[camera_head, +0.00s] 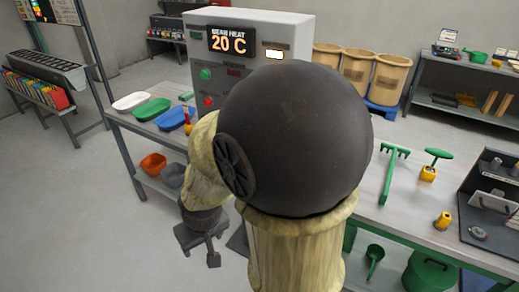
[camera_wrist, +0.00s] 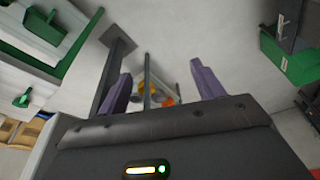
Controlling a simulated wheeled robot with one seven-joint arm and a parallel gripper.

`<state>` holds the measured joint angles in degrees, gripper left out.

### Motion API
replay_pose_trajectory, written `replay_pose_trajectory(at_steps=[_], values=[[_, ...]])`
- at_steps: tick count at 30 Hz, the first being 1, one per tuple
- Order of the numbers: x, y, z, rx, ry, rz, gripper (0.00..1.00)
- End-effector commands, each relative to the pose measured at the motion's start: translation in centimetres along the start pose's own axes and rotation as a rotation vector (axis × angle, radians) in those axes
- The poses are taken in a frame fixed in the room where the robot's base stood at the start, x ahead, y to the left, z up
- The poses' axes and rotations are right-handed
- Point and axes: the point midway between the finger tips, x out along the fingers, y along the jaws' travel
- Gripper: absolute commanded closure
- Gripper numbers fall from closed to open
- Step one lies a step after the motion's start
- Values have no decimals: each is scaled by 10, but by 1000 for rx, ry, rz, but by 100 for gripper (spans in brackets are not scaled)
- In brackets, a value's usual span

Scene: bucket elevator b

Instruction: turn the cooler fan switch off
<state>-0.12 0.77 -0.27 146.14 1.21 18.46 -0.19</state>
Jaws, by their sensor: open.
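I cannot tell which control is the cooler fan switch; my arm hides the lower right of the cabinet front. My gripper (camera_head: 200,250) hangs low in front of the bench, well below and apart from the cabinet. In the wrist view my gripper (camera_wrist: 161,86) is open, with nothing between its fingers.
White, green and blue trays (camera_head: 152,108) lie on the bench left. An orange bowl (camera_head: 153,163) and a grey bowl (camera_head: 172,174) sit on its lower shelf. A green rake (camera_head: 392,168) and small tools lie right. Sacks (camera_head: 355,68) stand behind.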

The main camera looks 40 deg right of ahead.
Motion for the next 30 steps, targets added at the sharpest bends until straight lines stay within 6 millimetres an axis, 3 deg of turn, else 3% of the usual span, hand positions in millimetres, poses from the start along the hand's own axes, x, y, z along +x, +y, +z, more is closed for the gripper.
replay_pose_trajectory(at_steps=[5, 8, 12, 16, 20, 24, 30], values=[[33, 4, -50, 122, 137, -14, 22], [58, 17, -94, 237, 271, 5, 22], [92, 53, -152, 405, 476, 95, 22], [117, 100, -189, 541, 661, 242, 22], [135, 149, -208, 647, 835, 439, 22], [143, 194, -209, 717, 1004, 691, 22], [139, 224, -197, 746, 1144, 949, 22]])
